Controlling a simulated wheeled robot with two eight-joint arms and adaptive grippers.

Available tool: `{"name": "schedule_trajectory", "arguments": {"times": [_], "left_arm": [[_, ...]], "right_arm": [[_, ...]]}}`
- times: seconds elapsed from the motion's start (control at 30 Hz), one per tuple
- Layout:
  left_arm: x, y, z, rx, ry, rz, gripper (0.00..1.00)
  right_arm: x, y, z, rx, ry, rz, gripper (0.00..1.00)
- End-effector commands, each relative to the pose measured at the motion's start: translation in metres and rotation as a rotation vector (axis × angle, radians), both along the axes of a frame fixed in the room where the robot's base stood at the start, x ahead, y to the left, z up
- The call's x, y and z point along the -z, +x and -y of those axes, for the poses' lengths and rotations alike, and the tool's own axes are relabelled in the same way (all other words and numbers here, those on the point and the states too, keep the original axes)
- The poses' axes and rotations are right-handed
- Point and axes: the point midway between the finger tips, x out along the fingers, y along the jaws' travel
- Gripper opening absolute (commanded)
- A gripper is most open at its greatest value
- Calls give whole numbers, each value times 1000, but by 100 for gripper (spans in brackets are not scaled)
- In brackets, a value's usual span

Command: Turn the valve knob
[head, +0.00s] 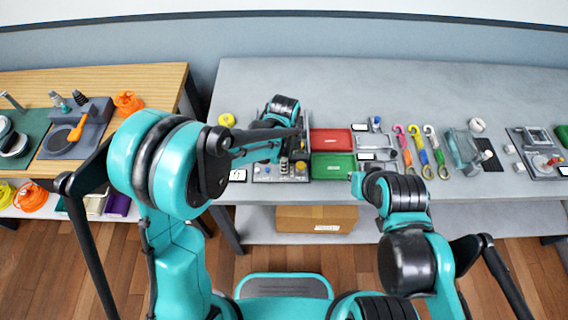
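My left arm reaches in from the left, and its gripper (292,147) is over a small grey panel (262,172) at the left part of the grey table. Small yellow and dark fittings show on this panel beside and below the gripper. The arm hides much of the panel, so I cannot make out the valve knob there or whether the gripper touches it. The fingers are too small and dark to tell open from shut. My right arm is bent over the table's front edge, and its gripper is hidden behind its own links.
A red tray (332,141) and a green tray (331,173) lie right of the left gripper. Several coloured hooked tools lie farther right. Another panel with a red round part (554,161) is at the far right. A cardboard box (316,219) sits on the lower shelf.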

Motion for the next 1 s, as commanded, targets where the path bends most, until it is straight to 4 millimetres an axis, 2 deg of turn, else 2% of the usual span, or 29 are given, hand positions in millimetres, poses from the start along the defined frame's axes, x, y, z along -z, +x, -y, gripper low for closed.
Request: {"name": "schedule_trajectory", "arguments": {"times": [0.27, 0.47, 1.0], "left_arm": [[0, 0, 0, -32, 0, 1, 0], [0, 0, 0, -131, 0, 1, 0], [0, 0, 0, -622, 0, 1, 0]], "right_arm": [[1, 0, 0, 0, 0, 0, 7], [3, 0, 0, 0, 0, 0, 7], [10, 0, 0, 0, 0, 0, 7]]}}
